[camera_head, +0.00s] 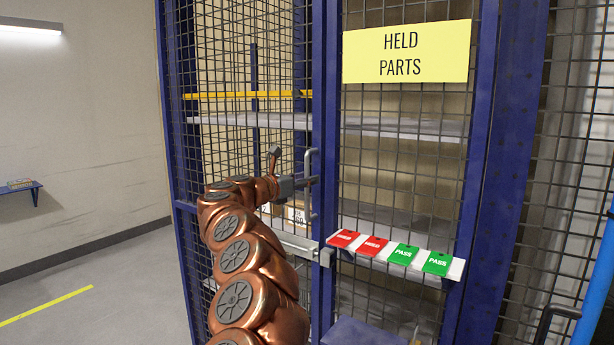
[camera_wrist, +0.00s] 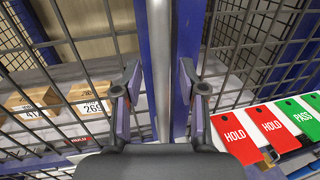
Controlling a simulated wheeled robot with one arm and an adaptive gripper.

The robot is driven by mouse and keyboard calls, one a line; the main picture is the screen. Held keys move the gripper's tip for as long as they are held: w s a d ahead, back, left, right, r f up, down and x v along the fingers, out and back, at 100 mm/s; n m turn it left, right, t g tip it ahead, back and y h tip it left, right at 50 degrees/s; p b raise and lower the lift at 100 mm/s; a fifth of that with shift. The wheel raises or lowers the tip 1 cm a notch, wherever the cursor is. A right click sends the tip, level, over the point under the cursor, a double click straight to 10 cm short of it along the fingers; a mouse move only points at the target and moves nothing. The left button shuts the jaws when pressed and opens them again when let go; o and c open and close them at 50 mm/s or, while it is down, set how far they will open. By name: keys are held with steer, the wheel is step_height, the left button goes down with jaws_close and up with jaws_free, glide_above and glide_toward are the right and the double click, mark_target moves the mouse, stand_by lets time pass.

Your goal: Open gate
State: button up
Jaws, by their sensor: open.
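The gate (camera_head: 240,60) is a wire mesh panel in a blue frame on the cage, left of the "HELD PARTS" sign, and it looks shut. A grey vertical handle bar (camera_head: 309,160) stands at its right edge, by the blue post. My gripper (camera_head: 303,184) is at this handle, at mid height. In the wrist view, the handle bar (camera_wrist: 158,50) runs upright between the fingers of my gripper (camera_wrist: 161,88). The fingers are open on either side of it, with gaps showing. The bar's lower part is hidden behind the gripper body.
A small ledge (camera_head: 342,252) right of the handle holds red HOLD tags (camera_head: 372,246) and green PASS tags (camera_head: 404,254). Cardboard boxes (camera_wrist: 35,108) sit on a shelf behind the mesh. Clear floor (camera_head: 110,275) lies to the left. A blue pole (camera_head: 597,285) stands at the right edge.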

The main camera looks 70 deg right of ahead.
steer(key=shift+s+d, duration=0.15)
steer(key=shift+d, duration=0.05)
steer(key=shift+c, duration=0.3)
jaws_close()
stand_by(0.3)
